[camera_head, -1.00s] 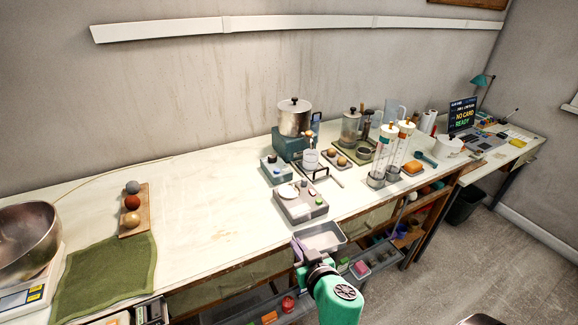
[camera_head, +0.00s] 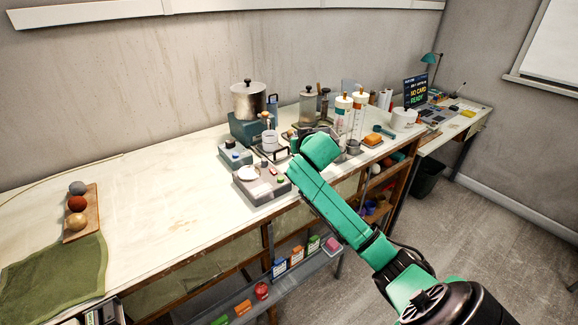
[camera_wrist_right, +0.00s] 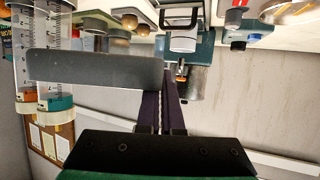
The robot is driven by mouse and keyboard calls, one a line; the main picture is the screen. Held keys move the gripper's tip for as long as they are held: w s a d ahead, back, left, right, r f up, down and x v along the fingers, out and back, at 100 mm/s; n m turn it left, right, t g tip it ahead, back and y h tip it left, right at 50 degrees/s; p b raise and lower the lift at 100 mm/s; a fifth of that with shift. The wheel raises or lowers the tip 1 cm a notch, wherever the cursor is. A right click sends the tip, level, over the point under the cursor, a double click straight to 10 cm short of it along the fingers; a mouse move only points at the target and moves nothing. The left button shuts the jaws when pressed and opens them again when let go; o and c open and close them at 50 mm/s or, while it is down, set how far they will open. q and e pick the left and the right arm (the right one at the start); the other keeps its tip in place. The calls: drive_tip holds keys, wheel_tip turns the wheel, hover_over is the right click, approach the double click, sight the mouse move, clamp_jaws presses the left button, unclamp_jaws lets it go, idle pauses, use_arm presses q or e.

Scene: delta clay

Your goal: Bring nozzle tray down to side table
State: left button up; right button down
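In the right wrist view, a flat dark grey panel (camera_wrist_right: 95,69), which looks like a side of the grey tray, sits at the tips of my right gripper (camera_wrist_right: 163,88). The two dark fingers are close together, and the panel's right end covers the tip of one. In the head view my right arm reaches from the lower right to the bench's front edge. Its green wrist hides the right gripper and the tray there. I cannot see what the tray contains. My left gripper is not in view.
Small boxes (camera_head: 297,256) stand on a shelf below. A side desk (camera_head: 458,125) with a screen (camera_head: 416,91) is at the right.

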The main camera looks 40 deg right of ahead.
wheel_tip(320, 180, down, 11)
drive_tip(key=shift+f, duration=0.1)
drive_tip(key=shift+s+a, duration=0.1)
drive_tip(key=c, duration=1.1)
unclamp_jaws()
drive_tip(key=shift+f, duration=0.1)
